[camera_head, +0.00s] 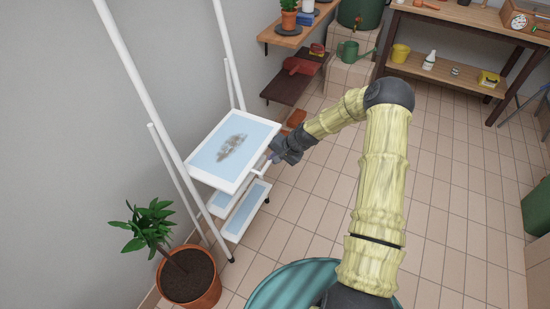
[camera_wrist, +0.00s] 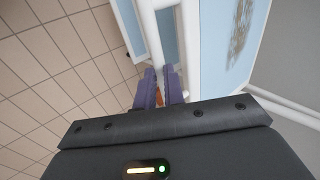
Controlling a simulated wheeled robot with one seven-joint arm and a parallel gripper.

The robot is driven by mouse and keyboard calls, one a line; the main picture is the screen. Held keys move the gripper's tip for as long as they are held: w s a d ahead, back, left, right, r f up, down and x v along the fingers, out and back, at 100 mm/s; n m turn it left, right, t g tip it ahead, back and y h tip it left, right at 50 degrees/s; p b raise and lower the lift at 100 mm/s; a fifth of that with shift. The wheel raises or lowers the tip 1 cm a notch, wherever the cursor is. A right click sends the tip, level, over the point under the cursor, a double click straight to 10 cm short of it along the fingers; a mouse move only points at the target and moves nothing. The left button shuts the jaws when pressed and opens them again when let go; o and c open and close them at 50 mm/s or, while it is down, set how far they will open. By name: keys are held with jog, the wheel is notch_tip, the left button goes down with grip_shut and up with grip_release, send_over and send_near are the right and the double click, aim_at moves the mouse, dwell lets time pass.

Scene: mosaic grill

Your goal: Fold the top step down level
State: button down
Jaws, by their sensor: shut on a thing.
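The white step ladder (camera_head: 137,75) leans up along the wall at the left. Its top step (camera_head: 212,178) has a white frame and a pale blue pad with a dark smudge. The step sticks out from the rails and looks close to level, perhaps a little tilted. It also shows in the wrist view (camera_wrist: 215,60), at the right of the fingers. A thin white bar (camera_head: 262,170) runs along its front edge. My gripper (camera_head: 271,158) is at that edge, its purple fingers (camera_wrist: 160,90) shut on the white bar. The fingertips are small and partly hidden in the head view.
Lower steps (camera_head: 257,196) with blue pads sit below the top step. A potted plant (camera_head: 188,278) stands near the ladder's foot. A striped teal round thing (camera_head: 290,285) is at the bottom. Shelves (camera_head: 290,88) and a bench (camera_head: 466,75) stand behind.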

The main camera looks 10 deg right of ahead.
jog(key=f, duration=0.1)
jog(key=s+f, duration=0.1)
jog(key=shift+s+d+f, duration=0.25)
jog(key=shift+d+f, duration=0.05)
jog(key=shift+f, duration=0.1)
jog(key=c, duration=1.4)
grip_release()
jog(key=shift+d, duration=0.15)
jog(key=shift+w+a+f+g, duration=0.2)
jog(key=shift+w+g, duration=0.1)
jog(key=shift+w, duration=0.25)
jog(key=shift+w+r, duration=0.1)
